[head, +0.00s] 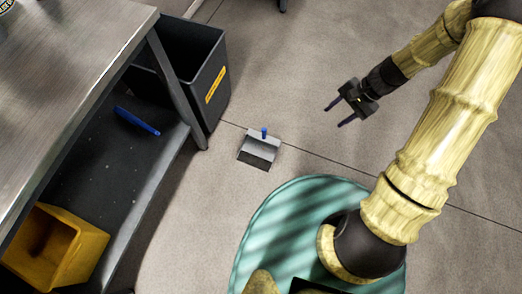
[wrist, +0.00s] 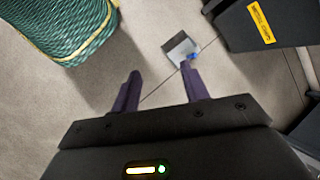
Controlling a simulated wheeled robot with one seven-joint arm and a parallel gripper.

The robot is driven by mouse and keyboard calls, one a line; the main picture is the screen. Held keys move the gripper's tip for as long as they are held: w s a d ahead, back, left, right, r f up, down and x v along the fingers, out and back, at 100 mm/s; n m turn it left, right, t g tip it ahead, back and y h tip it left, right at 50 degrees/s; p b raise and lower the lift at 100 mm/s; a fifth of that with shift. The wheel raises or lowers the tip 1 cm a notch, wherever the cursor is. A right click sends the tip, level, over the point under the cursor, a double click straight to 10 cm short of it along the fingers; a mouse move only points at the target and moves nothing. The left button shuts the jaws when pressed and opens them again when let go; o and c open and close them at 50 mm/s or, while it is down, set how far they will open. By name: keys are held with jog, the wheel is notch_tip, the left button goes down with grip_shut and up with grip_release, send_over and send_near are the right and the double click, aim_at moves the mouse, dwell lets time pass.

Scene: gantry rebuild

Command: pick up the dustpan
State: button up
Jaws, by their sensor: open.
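The dustpan (head: 260,149) lies on the grey floor, a small light-grey pan with a dark front part and a short blue handle. It also shows in the wrist view (wrist: 178,47), beyond the fingertips, its blue handle close to the right finger's tip. My gripper (head: 335,112) is open and empty, up and to the right of the dustpan in the head view. In the wrist view my gripper (wrist: 162,74) shows two dark purple fingers spread apart, not touching the dustpan.
A dark bin (head: 203,80) with a yellow label stands left of the dustpan. A metal table (head: 70,60) has a lower shelf (head: 110,185) holding a yellow container (head: 85,255) and a blue item (head: 136,121). My teal base is below. The floor to the upper right is clear.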

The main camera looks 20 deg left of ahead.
jog(key=w+a+f+m+t+y+b, duration=0.2)
jog(key=f+b, duration=0.8)
jog(key=f, duration=0.8)
jog(key=w+a+f+m+t+y+b, duration=0.3)
jog(key=f+m+y+b, duration=0.3)
jog(key=f+b, duration=0.5)
jog(key=w+a+f+m+t+y+b, duration=0.2)
jog(key=f+m+b, duration=0.5)
jog(key=f, duration=1.8)
jog(key=w+a+y+b, duration=0.1)
jog(key=a+y+b, duration=0.1)
jog(key=b, duration=0.2)
jog(key=shift+a+f+t, duration=0.3)
jog(key=shift+f, duration=0.05)
jog(key=shift+a, duration=0.15)
jog(key=b, duration=0.2)
send_over(272, 142)
jog(key=shift+a, duration=0.15)
